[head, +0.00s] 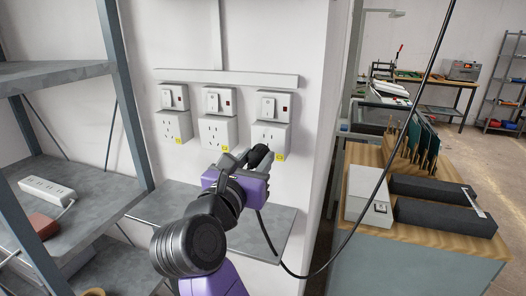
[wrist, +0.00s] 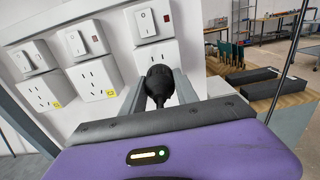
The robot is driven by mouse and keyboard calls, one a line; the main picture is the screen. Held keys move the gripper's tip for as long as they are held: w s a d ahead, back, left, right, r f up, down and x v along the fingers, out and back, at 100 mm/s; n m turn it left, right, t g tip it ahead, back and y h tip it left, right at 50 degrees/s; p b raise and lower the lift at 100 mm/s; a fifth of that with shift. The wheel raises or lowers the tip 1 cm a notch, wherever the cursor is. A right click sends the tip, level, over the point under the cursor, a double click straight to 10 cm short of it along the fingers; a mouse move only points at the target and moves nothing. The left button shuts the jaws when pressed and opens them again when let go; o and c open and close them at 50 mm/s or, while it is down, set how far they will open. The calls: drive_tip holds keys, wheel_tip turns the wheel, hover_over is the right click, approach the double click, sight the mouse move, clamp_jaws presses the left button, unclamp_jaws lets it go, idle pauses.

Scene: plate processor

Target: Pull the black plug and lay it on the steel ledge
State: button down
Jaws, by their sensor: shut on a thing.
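The black plug (wrist: 159,80) is between the two fingers of my gripper (wrist: 158,90) in the wrist view, in front of the rightmost socket. In the head view the plug (head: 258,155) shows at the tip of my gripper (head: 247,158), close to the rightmost socket (head: 270,135). My gripper is shut on the plug. I cannot tell whether its pins are still in the socket. A black cord (head: 266,235) hangs below the gripper and loops up to the right. The grey steel ledge (head: 180,205) sits on the wall below the sockets, partly hidden by my arm.
Two more sockets with switches (head: 217,130) (head: 174,125) are to the left. A grey shelf rack (head: 85,195) with a white power strip (head: 47,190) stands at the left. A wooden-topped bench (head: 420,215) with black blocks is at the right. The ledge's visible surface is clear.

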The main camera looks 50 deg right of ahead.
drive_tip(key=shift+v, duration=0.9)
drive_tip(key=shift+d, duration=0.1)
